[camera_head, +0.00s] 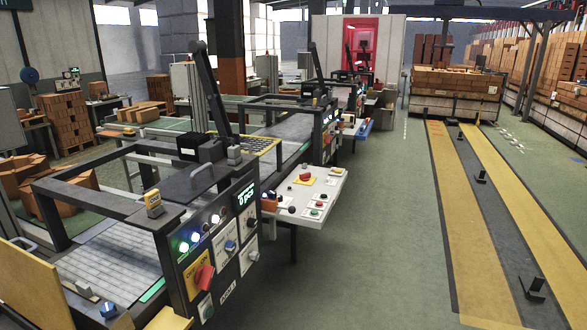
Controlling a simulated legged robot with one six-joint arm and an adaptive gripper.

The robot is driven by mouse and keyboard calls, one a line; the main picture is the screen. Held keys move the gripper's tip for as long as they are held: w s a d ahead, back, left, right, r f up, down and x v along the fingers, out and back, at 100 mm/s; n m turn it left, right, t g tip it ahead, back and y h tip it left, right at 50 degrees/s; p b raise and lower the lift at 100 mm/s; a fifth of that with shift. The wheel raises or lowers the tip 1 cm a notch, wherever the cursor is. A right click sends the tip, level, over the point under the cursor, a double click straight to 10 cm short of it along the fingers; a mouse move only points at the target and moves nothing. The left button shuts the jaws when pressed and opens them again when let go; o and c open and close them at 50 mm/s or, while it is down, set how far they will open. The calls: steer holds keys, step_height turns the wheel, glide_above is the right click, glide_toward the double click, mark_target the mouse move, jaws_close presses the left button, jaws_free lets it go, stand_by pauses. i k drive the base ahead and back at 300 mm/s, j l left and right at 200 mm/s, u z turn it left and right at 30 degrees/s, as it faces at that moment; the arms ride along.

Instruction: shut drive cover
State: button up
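No part carries a readable drive cover label, so I cannot tell for sure which one it is. A dark flat lid (190,186) with a raised handle lies on top of the near machine, behind its control panel; I cannot tell whether it is fully seated. A yellow panel (32,290) stands tilted at the near lower left corner of the same machine, cut off by the picture edge. The control panel (222,240) has lit green and white lamps, a red rotary switch (199,279) and a small display. My gripper is not in view.
A white console (306,192) with buttons juts into the aisle beyond the near machine. Similar machines stand farther back. Bricks (45,183) are piled at left. Green floor (370,240) is clear; yellow strips and a dark track (485,200) with small posts run at right.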

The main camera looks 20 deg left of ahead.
mark_target(31, 285)
steer(key=i+j+u, duration=0.1)
steer(key=i+u, duration=0.25)
steer(key=i, duration=0.15)
steer(key=i+u, duration=0.35)
steer(key=i, duration=0.15)
steer(key=i+l+u, duration=0.35)
steer(key=i+u, duration=0.25)
steer(key=u, duration=0.15)
steer(key=i+u, duration=0.55)
steer(key=u, duration=0.2)
steer(key=i+l+u, duration=0.2)
steer(key=u, duration=1.45)
steer(key=z, duration=0.15)
steer(key=i+l, duration=0.15)
steer(key=i+l+z, duration=0.1)
steer(key=l, duration=0.3)
steer(key=i, duration=0.1)
